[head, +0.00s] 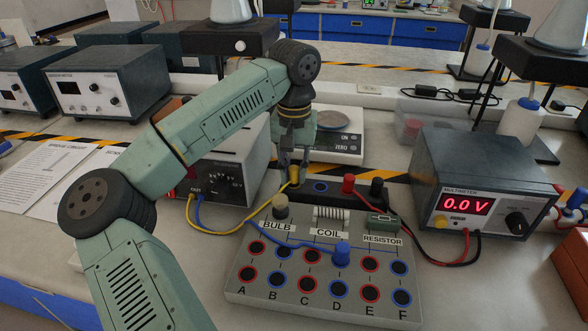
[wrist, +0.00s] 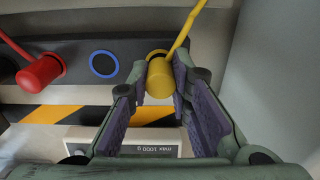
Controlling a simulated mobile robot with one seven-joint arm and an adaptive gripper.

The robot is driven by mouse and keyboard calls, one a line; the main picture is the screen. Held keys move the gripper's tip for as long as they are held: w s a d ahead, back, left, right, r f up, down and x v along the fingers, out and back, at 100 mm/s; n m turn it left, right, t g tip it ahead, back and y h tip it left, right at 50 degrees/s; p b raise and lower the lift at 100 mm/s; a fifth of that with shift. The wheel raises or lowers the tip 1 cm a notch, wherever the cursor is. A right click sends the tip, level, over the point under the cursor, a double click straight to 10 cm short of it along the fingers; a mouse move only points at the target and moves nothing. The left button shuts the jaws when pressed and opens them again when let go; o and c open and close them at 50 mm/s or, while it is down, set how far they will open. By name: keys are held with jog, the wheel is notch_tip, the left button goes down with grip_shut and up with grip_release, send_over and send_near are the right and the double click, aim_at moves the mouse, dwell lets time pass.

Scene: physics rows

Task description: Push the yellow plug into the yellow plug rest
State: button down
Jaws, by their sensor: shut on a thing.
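The yellow plug (head: 295,176) with its yellow cable is between the fingers of my gripper (head: 296,160), above the dark strip of plug rests behind the board. In the wrist view my gripper (wrist: 159,77) is shut on the yellow plug (wrist: 160,80), one finger on each side. The yellow plug rest (wrist: 150,52) shows as a thin yellow rim just past the plug's far end; the plug covers most of it. The plug is lined up with this rest or nearly so. I cannot tell whether its tip is inside the hole.
The empty blue-ringed rest (wrist: 103,63) is beside it, then a red plug (wrist: 40,73). The circuit board (head: 310,309) with a blue plug (head: 342,253) lies in front. The power supply (head: 222,165) stands close on the left, the scale (head: 335,150) behind, the multimeter (head: 470,175) right.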

jog(key=shift+f, duration=0.3)
jog(key=c, duration=1.4)
grip_release()
jog(key=shift+o, duration=0.2)
jog(key=o, duration=0.4)
jog(key=shift+r, duration=0.1)
jog(key=shift+r+p, duration=2.25)
jog(key=shift+r, duration=1)
